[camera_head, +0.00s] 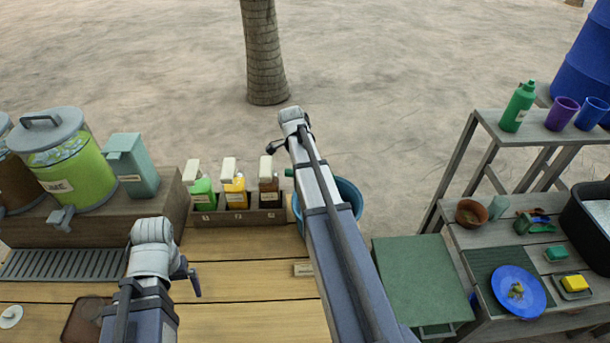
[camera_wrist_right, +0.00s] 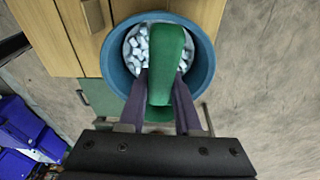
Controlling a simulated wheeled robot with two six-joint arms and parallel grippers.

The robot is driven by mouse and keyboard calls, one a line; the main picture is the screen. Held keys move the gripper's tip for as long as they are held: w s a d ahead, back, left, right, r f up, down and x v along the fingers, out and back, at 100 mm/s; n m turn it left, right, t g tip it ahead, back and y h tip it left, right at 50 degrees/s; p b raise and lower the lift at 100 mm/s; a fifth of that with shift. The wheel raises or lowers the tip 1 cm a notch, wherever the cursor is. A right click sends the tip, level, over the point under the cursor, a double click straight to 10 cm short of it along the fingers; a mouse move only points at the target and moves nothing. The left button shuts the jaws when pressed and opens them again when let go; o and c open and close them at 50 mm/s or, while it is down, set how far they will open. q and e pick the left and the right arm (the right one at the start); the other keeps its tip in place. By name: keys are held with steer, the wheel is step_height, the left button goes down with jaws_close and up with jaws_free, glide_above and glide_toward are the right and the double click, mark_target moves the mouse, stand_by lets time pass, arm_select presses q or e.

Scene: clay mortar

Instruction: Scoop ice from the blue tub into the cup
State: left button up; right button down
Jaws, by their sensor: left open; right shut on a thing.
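The blue tub (camera_wrist_right: 204,62) shows in the right wrist view with pale ice cubes (camera_wrist_right: 141,45) inside. In the head view its rim (camera_head: 351,192) is partly hidden behind my right arm. My right gripper (camera_wrist_right: 162,88) is shut on the green scoop (camera_wrist_right: 166,50), which is over the tub and covers part of the ice. I cannot tell whether the scoop touches the ice. My left gripper (camera_head: 190,278) is open and empty over the wooden counter. A purple cup (camera_head: 561,114) and a blue cup (camera_head: 592,114) stand on the right shelf; I cannot tell which cup is meant.
Several bottles stand in a wooden caddy (camera_head: 235,216) left of the tub. A drink dispenser (camera_head: 75,170) and a teal container (camera_head: 133,166) stand at the left. At right are a blue plate (camera_head: 518,291) and a black bin (camera_head: 588,236). The front counter is mostly clear.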

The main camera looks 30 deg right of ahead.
steer(key=shift+s+d+f+y, duration=0.2)
steer(key=shift+f+y, duration=0.2)
steer(key=shift+f, duration=0.1)
step_height(320, 180, down, 15)
steer(key=t+y+b, duration=0.3)
steer(key=y+b, duration=0.1)
steer(key=b, duration=1.2)
steer(key=s+d+r+p, duration=0.2)
steer(key=s+d, duration=0.2)
steer(key=d, duration=0.2)
steer(key=r+p, duration=0.9)
steer(key=shift+w+a+r, duration=0.2)
steer(key=shift+w+r, duration=0.05)
steer(key=shift+r, duration=0.15)
steer(key=r+h+p, duration=0.1)
steer(key=w+a+r+g+h+p, duration=0.1)
steer(key=p, duration=0.1)
steer(key=r+g+h+p, duration=0.1)
steer(key=shift+w+a+p, duration=0.15)
steer(key=shift+a+p, duration=0.15)
steer(key=shift+a, duration=0.1)
steer(key=shift+w+a+r+g+h+p, duration=0.25)
steer(key=shift+a+r+g+h+p, duration=0.25)
steer(key=shift+h, duration=0.4)
steer(key=shift+w+a+r+g+h, duration=0.1)
steer(key=shift+a+r+g+h, duration=0.05)
steer(key=shift+r+g+h, duration=0.5)
steer(key=shift+f, duration=0.15)
